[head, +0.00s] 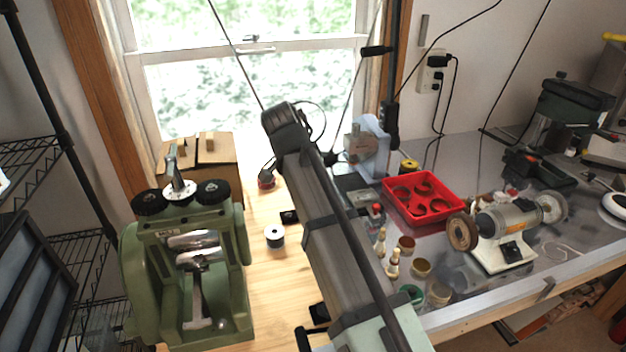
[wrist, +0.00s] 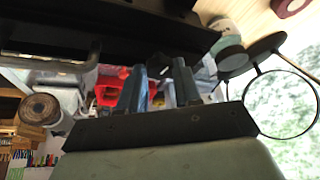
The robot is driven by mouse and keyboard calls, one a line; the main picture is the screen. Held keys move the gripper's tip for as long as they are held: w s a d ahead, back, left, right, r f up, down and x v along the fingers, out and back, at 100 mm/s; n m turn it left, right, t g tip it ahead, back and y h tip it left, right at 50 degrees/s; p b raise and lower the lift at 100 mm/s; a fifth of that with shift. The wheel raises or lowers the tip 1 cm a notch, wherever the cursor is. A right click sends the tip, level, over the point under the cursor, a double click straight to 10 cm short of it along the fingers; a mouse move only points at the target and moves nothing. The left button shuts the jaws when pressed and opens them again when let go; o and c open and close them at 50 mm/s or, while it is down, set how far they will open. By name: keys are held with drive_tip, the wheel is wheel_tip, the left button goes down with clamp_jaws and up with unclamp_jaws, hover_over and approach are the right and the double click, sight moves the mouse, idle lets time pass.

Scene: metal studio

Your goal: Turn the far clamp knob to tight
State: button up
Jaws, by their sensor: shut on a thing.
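My gripper (wrist: 160,66) shows in the wrist view as two blue-grey fingers above a dark plate. It is shut on a small dark piece between the fingertips, which fits the far clamp knob, though its shape and turn angle are too dark to read. A black bar (wrist: 110,32) with a bent metal handle (wrist: 65,64) lies close by in the wrist view. In the head view, my arm crosses the middle and hides the gripper and the knob. Black parts (head: 318,312) stick out on its left side near the front.
A green rolling mill (head: 240,235) stands at left. Right of my arm are small jars (head: 420,268), a red tray (head: 455,205) and a bench grinder (head: 505,228). A round magnifier (wrist: 258,104) is close in the wrist view.

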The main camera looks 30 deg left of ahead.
drive_tip(key=shift+a+m+h, duration=0.15)
drive_tip(key=shift+m+h, duration=0.25)
drive_tip(key=shift+m, duration=0.6)
drive_tip(key=o, duration=1)
drive_tip(key=shift+o, duration=0.2)
drive_tip(key=shift+r, duration=0.1)
drive_tip(key=v, duration=1.3)
drive_tip(key=shift+r, duration=0.3)
drive_tip(key=shift+a, duration=0.1)
